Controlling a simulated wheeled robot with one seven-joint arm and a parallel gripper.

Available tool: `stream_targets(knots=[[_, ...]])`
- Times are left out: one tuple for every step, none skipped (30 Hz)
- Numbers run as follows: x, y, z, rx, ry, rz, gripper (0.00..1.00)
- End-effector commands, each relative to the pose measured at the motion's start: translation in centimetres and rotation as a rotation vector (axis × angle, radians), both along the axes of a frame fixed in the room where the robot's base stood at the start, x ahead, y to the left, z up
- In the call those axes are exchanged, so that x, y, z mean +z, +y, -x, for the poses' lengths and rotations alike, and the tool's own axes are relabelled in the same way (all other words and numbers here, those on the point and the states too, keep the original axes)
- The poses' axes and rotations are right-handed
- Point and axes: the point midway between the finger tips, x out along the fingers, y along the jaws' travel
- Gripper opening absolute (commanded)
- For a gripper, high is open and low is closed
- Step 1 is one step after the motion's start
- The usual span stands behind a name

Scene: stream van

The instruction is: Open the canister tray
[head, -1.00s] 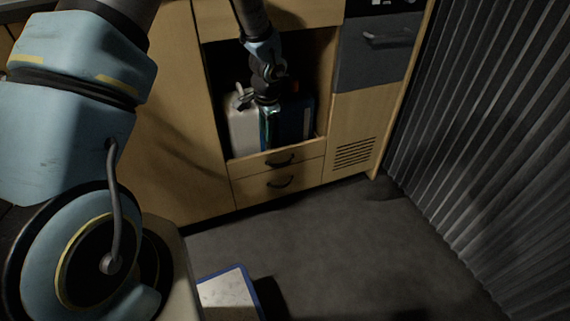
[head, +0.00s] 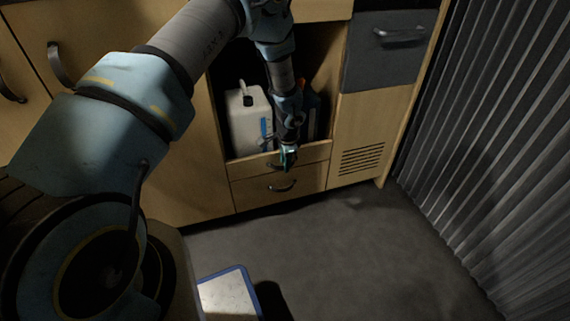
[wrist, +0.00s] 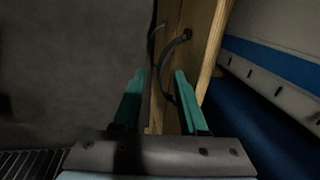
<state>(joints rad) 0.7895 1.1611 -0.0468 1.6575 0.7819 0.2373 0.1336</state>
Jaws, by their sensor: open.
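The canister tray is a low wooden drawer front (head: 312,154) with a dark bar handle, at the bottom of the cabinet opening. A white canister (head: 250,122) and a dark blue one (head: 313,112) stand behind it; my arm partly hides the blue one. My gripper (head: 288,160) points down at the tray front, over part of the handle. In the wrist view my gripper (wrist: 160,74) is open, its green fingers on either side of the tray front's line, with the tray handle (wrist: 177,45) just beyond the fingertips.
A second drawer with its own handle (head: 281,188) lies directly below. A vented panel (head: 358,158) and a grey unit (head: 385,50) are to the right, then a ribbed wall (head: 490,130). The grey floor in front (head: 340,240) is clear; a blue-edged box (head: 228,296) sits nearer.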

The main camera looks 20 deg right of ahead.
Motion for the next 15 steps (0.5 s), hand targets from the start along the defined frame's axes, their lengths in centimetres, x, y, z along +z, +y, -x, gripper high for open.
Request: stream_targets(knots=[[-0.35, 0.02, -0.05, 0.0, 0.0, -0.001, 0.42], [-0.43, 0.02, -0.09, 0.0, 0.0, 0.0, 0.42], [-0.51, 0.01, -0.12, 0.001, 0.0, 0.0, 0.42], [-0.53, -0.01, -0.14, 0.001, 0.0, 0.0, 0.42], [-0.54, -0.01, -0.15, 0.001, -0.001, 0.0, 0.42], [-0.54, -0.01, -0.15, 0.001, -0.001, 0.0, 0.42], [-0.54, -0.01, -0.16, 0.001, -0.001, 0.0, 0.42], [-0.53, -0.01, -0.15, 0.001, -0.001, 0.0, 0.42], [-0.53, -0.01, -0.15, 0.001, -0.001, 0.0, 0.42], [-0.52, -0.01, -0.14, 0.001, -0.001, 0.0, 0.42], [-0.52, 0.0, -0.15, 0.001, 0.0, 0.0, 0.42], [-0.52, -0.01, -0.13, 0.001, 0.0, 0.0, 0.38], [-0.52, -0.01, -0.13, 0.001, 0.0, 0.0, 0.34], [-0.52, -0.01, -0.13, 0.001, 0.0, 0.0, 0.31], [-0.52, -0.01, -0.13, 0.001, 0.0, 0.0, 0.27]])
